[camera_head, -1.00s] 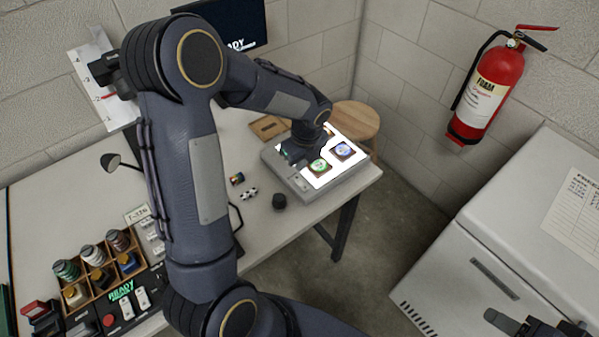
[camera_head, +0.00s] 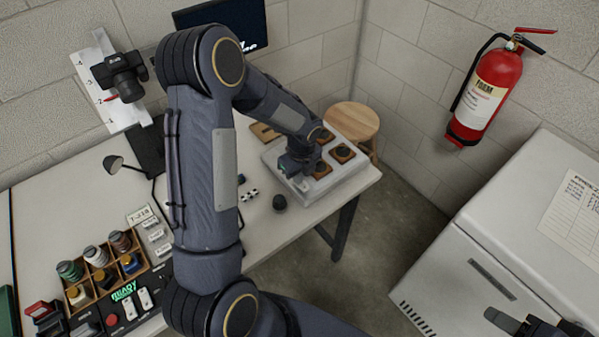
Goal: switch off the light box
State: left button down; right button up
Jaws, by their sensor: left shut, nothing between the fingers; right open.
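The light box (camera_head: 338,183) stands at the right end of the white table. Its top is now unlit and pale grey, with several brown square mounts with dark round centres on it, such as one at its right (camera_head: 343,153). My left gripper (camera_head: 292,170) is shut and empty, low at the left front edge of the box. My arm hides part of the box top, and I cannot tell whether the fingertips touch the switch. My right gripper (camera_head: 535,326) is open at the bottom right, away from the box, partly cut off by the frame.
A dark knob-like object (camera_head: 279,202) and a small checkered piece (camera_head: 250,194) lie left of the box. A wooden rack of jars (camera_head: 103,270) and a control panel stand at front left. A wooden stool (camera_head: 352,121), fridge-like cabinet (camera_head: 480,265) and extinguisher (camera_head: 485,95) are at right.

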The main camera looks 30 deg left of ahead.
pick_arm(q)
jog(key=shift+d, duration=0.25)
pick_arm(e)
jog(key=shift+f, duration=0.15)
